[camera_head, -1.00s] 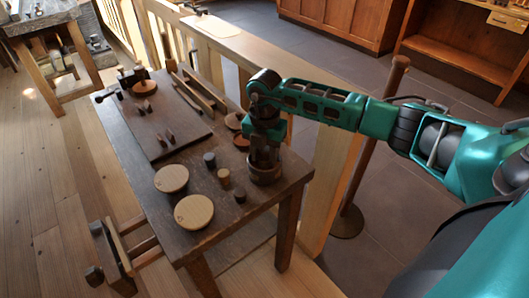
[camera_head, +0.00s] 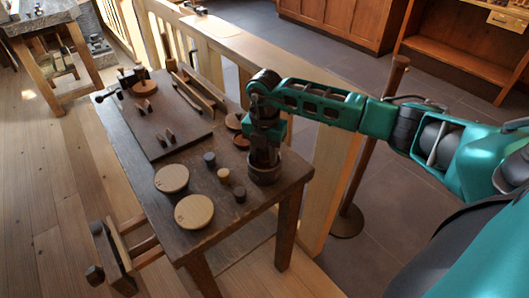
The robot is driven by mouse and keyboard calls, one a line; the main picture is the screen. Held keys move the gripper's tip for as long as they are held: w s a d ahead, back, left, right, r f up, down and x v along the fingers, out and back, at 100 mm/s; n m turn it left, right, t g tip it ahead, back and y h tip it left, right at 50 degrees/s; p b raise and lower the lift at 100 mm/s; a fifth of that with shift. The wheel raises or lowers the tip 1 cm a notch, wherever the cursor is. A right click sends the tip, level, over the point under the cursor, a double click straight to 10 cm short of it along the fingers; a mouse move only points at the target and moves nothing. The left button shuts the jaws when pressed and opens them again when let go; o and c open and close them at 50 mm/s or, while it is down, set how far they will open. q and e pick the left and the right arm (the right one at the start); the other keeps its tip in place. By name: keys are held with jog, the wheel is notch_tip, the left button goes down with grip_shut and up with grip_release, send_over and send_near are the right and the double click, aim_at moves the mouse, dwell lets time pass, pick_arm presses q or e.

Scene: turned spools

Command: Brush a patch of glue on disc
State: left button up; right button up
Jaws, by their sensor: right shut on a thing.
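Two pale round wooden discs, one (camera_head: 172,178) behind the other (camera_head: 194,211), lie flat near the front of the dark workbench (camera_head: 215,245). I see no glue patch on either at this size. A dark round pot (camera_head: 264,175) stands at the bench's right edge. My right gripper (camera_head: 264,155) points down over the pot, its fingertips at or inside the mouth. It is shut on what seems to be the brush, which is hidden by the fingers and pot. My left gripper is not in view.
Three short cylinders, grey (camera_head: 209,159), tan (camera_head: 224,175) and dark (camera_head: 239,195), stand between the discs and the pot. Reddish-brown round pieces (camera_head: 241,142) lie behind the pot. A board (camera_head: 150,125) bears small pegs. A wooden railing (camera_head: 330,170) runs along the bench's right side.

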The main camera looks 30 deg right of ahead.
notch_tip(320, 180, up, 5)
jog(key=p, duration=0.4)
jog(key=shift+f, duration=0.2)
jog(key=shift+r, duration=1.15)
